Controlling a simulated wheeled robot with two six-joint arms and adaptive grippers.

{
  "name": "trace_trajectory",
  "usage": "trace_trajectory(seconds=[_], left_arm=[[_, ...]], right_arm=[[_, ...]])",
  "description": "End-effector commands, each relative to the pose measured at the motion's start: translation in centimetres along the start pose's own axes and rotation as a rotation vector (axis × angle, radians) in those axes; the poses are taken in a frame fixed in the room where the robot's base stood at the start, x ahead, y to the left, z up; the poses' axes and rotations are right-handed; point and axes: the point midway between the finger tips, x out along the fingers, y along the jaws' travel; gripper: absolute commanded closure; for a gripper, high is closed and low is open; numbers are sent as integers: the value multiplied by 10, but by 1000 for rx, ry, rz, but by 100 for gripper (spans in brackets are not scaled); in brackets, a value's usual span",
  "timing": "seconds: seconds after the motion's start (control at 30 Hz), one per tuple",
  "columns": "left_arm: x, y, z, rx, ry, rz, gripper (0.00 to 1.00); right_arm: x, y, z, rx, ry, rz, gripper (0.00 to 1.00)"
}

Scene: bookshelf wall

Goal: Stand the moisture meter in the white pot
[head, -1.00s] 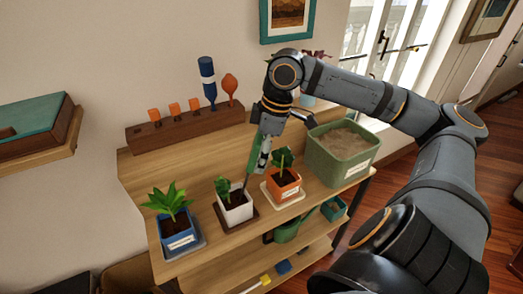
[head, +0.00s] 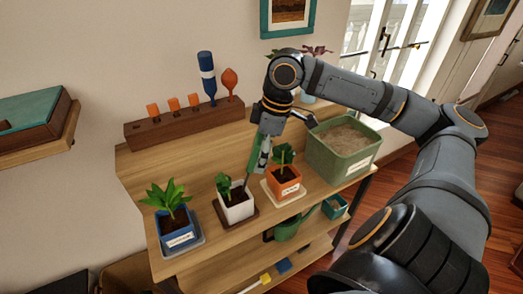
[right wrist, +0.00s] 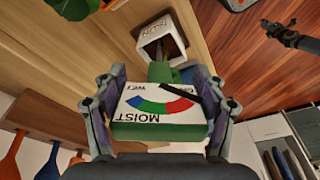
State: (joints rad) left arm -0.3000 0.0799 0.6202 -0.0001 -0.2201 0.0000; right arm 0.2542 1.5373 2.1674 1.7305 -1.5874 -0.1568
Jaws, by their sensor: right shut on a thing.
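The moisture meter (right wrist: 165,105) is a green body with a white dial face marked MOIST and WET. My right gripper (right wrist: 160,88) is shut on it, one finger on each side. In the head view the green meter (head: 258,155) hangs steeply from my right gripper (head: 265,135), its dark probe pointing down at the white pot (head: 238,209). The pot holds a small green plant and stands on a brown saucer (head: 218,213). The right wrist view also shows the white pot (right wrist: 157,27) beyond the meter. Whether the probe tip touches the soil cannot be told. My left gripper is not in view.
The blue pot (head: 178,233) stands left of the white pot, and the orange pot (head: 284,181) stands close on its right. A large green planter (head: 343,165) stands further right. A wooden rack (head: 186,125) with several tools is at the back.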

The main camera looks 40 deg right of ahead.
Motion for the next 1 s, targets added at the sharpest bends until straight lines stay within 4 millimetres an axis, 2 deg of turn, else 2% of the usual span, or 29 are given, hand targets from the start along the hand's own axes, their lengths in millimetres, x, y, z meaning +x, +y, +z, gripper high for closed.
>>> trace_trajectory(seconds=[0.1,1.0], left_arm=[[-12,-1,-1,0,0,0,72],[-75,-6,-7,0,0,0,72]], right_arm=[[-12,0,-3,0,1,1,89],[-74,0,-16,0,1,1,89]])
